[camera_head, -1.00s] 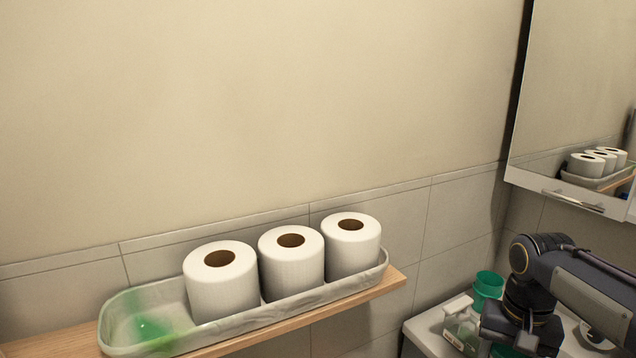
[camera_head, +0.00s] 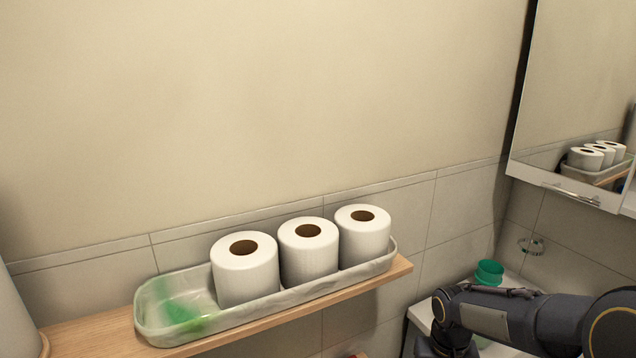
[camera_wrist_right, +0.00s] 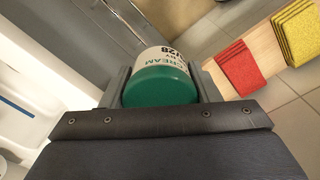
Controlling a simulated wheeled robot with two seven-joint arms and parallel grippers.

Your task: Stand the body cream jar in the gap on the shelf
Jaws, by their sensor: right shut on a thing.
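The body cream jar (camera_wrist_right: 160,78), white with a green lid and the word "CREAM" on its label, is between the fingers of my right gripper (camera_wrist_right: 165,82) in the right wrist view. The gripper is shut on it, with the lid end toward the camera. In the head view my right arm reaches in at the lower right, but its gripper and the jar are below the picture. A wooden shelf (camera_head: 95,335) runs along the wall at lower left. My left gripper is not in view.
A white object (camera_head: 12,315) stands at the far left. Red cloths (camera_wrist_right: 236,67) and yellow cloths (camera_wrist_right: 297,33) lie on a wooden surface. A green container (camera_head: 489,272) stands at right.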

